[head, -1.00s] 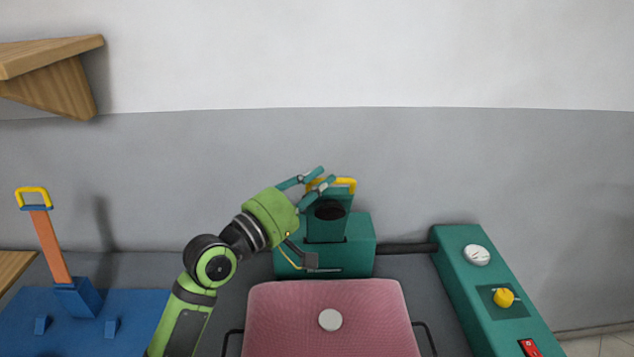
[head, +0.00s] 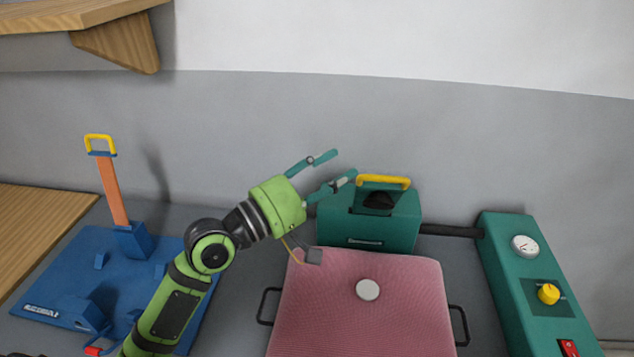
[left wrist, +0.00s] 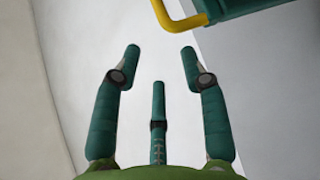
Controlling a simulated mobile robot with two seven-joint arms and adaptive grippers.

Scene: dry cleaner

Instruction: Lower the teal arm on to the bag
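The teal arm (head: 340,203) stands at the back behind the pink piece, with a yellow handle (head: 384,180) on top and a dark rounded part below the handle. The pink fabric-covered piece (head: 330,310), which looks like the bag, lies flat in front with a white disc (head: 368,290) on it. My left gripper (head: 343,164) is open and empty, just left of the yellow handle and apart from it. In the left wrist view its fingers (left wrist: 160,52) are spread, with the handle (left wrist: 184,20) ahead at upper right. My right gripper is not in view.
A teal control box (head: 525,290) with gauge, yellow knob and red switch stands at right. A blue device (head: 60,285) with an orange upright (head: 112,190) is at left. A wooden shelf (head: 85,15) juts from the wall at upper left. Black side handles (head: 269,306) flank the pink piece.

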